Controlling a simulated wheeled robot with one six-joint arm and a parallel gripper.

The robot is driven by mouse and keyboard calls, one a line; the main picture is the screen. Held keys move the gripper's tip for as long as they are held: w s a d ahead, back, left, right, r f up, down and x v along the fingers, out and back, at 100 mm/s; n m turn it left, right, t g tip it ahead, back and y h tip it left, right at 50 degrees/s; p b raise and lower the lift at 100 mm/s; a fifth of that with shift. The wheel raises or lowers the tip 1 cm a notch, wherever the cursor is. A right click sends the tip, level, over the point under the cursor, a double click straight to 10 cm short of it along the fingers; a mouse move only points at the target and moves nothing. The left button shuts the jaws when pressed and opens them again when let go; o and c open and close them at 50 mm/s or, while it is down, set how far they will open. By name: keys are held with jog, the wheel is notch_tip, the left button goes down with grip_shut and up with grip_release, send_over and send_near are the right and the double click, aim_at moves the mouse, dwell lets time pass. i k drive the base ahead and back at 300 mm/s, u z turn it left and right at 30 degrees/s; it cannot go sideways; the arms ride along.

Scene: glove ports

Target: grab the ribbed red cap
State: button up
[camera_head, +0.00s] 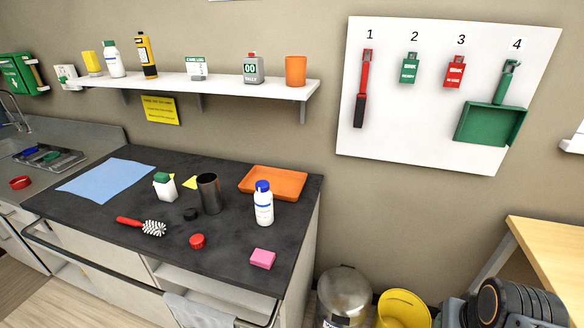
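A small ribbed red cap (197,241) lies on the dark countertop (110,215), near its front edge. A small black cap (190,214) lies just behind it. A dark grey cylinder (209,194) stands farther back, and a red-handled brush (142,226) lies to the left of the red cap. A pink block (262,258) is to its right. Nothing covers the red cap. A dark part of my arm shows at the bottom right, well away from the cap. My gripper's fingers are not in view.
A white bottle with a blue lid (263,204), a green-topped white bottle (165,187) and an orange tray (273,182) stand behind the cap. A rail (120,279) runs along the counter front. A metal bin (343,296) and yellow bucket (403,309) stand right of the counter.

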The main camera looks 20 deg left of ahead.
aim_at(197, 242)
jog(key=u, duration=1.1)
jog(key=k, duration=0.15)
jog(key=u, duration=2)
jog(key=i, duration=1.05)
jog(key=u, duration=0.15)
